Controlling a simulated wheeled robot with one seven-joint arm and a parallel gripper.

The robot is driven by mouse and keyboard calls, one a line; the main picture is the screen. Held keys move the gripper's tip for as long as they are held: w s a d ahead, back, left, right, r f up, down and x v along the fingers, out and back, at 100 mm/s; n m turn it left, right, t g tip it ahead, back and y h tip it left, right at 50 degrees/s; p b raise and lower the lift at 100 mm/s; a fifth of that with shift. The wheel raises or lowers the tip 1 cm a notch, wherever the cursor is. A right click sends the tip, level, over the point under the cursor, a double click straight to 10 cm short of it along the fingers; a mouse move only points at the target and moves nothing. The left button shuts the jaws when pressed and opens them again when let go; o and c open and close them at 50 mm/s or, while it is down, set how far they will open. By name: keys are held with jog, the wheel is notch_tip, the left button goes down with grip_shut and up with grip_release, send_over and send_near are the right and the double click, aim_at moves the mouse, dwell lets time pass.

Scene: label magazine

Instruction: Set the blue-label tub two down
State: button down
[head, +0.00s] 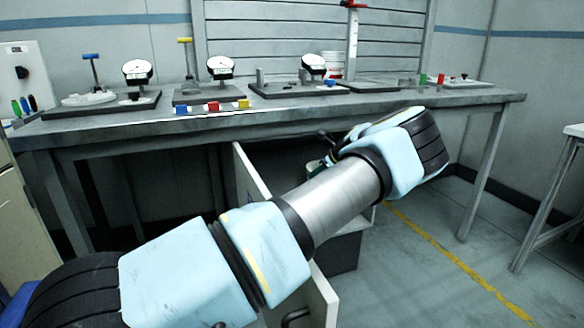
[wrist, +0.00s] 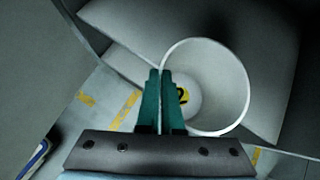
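A white, open-topped tub (wrist: 232,85) is in the wrist view, seen from above into its mouth. A small yellow patch with a dark "2" shows inside it, partly behind a finger. No blue label shows on this tub. My gripper (wrist: 161,74) has its two green fingers close together at the tub's left rim, with the wall between them. I cannot tell whether the tub hangs free or rests on something. In the head view my arm reaches below the workbench and hides most of the gripper.
A grey workbench (head: 180,128) carries several dial gauges and coloured blocks. Below it are an upright pale panel (head: 252,180) and a dark box (head: 345,250), close to my arm. A yellow line (head: 440,252) crosses open floor at the right. A bench leg (head: 483,175) stands there.

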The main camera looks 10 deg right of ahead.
jog(key=w+a, duration=0.5)
jog(key=w, duration=0.4)
jog(key=shift+w+a+f, duration=0.15)
jog(key=shift+w+a, duration=0.1)
jog(key=shift+w, duration=0.1)
jog(key=c, duration=1.1)
grip_release()
